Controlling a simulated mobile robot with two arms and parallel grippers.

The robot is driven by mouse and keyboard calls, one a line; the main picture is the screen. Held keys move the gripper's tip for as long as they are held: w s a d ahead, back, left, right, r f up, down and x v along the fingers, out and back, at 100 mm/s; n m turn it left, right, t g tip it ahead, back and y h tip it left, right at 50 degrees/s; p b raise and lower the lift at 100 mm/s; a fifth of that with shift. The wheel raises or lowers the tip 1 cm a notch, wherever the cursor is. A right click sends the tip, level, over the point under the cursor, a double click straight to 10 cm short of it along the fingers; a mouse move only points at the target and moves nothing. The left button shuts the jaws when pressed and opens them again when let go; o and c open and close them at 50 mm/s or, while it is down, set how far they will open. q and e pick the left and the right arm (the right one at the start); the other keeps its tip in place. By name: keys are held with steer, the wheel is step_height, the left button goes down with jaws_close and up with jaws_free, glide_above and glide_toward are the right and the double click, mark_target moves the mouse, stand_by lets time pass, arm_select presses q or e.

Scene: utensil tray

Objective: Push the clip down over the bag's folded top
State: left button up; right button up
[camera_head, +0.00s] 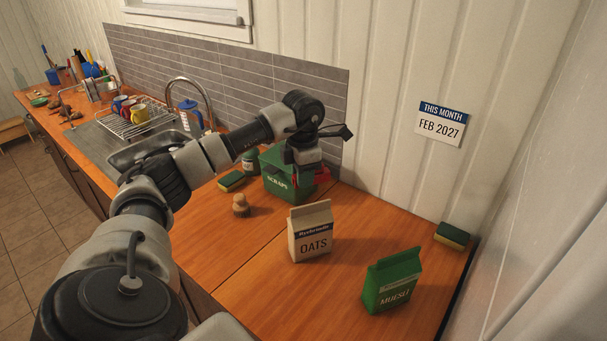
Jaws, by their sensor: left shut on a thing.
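A beige paper bag marked OATS (312,240) stands upright on the wooden counter with its top edge raised. A green bag marked MUESLI (391,285) stands upright to its right. My left gripper (304,176) points down behind and above the oats bag, in front of the green SCRAPS box (272,173). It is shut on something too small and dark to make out. I cannot pick out the clip with certainty. The gripper is apart from both bags. My right gripper is not in view.
Round wooden pieces (241,205) stand left of the oats bag. One sponge (231,181) lies by the scraps box, another (452,235) near the right edge. Something red (323,174) shows beside my gripper. The sink (150,145) and dish rack are left. Counter between the bags is clear.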

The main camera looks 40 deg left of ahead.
mark_target(303, 206)
arm_select(q)
steer(key=shift+f+b, duration=1.1)
steer(key=shift+f, duration=0.55)
steer(key=shift+f+b, duration=0.8)
steer(key=shift+f, duration=0.45)
steer(key=shift+f+b, duration=1.05)
steer(key=shift+f, duration=0.65)
steer(key=o, duration=1)
steer(key=shift+c, duration=0.2)
steer(key=shift+r, duration=0.15)
